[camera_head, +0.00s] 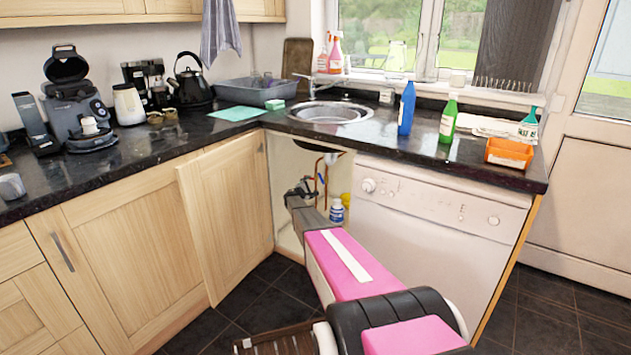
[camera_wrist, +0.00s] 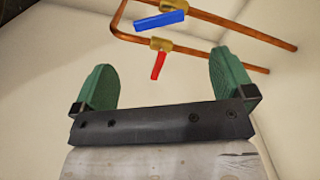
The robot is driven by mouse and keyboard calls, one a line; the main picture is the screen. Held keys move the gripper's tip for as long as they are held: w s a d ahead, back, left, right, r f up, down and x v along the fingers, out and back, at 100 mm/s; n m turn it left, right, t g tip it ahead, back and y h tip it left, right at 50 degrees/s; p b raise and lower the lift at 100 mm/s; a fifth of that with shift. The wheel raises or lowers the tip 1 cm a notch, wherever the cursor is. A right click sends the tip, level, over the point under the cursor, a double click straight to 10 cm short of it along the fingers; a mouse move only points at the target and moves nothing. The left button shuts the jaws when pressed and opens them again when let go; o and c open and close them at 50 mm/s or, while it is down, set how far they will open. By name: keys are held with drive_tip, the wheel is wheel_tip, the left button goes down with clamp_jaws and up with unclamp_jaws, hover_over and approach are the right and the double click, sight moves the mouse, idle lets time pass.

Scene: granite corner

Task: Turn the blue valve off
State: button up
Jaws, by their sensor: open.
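The blue valve handle (camera_wrist: 160,21) is at the top of the wrist view, on a brass body on the upper copper pipe. It lies nearly level in the picture, at an angle to the pipe. A red valve handle (camera_wrist: 158,66) hangs steeply below the lower pipe, between my fingers in the picture. My gripper (camera_wrist: 164,80) is open, its two green fingers apart with nothing held. The blue handle appears beyond the fingertips. In the head view my gripper (camera_head: 299,190) reaches into the open under-sink cabinet; the valve handles cannot be made out there.
Copper pipes (camera_head: 325,172) run inside the cabinet, with a blue-and-white container (camera_head: 337,211) beside my arm. The open cabinet door (camera_head: 226,215) stands left of it and a white dishwasher (camera_head: 430,225) right. Pale cabinet walls (camera_wrist: 50,60) surround the pipes.

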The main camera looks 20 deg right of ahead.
drive_tip(key=shift+n, duration=0.4)
drive_tip(key=x, duration=1.1)
drive_tip(key=shift+w+a, duration=0.1)
drive_tip(key=shift+w, duration=0.1)
drive_tip(key=shift+c, duration=0.3)
drive_tip(key=c, duration=0.8)
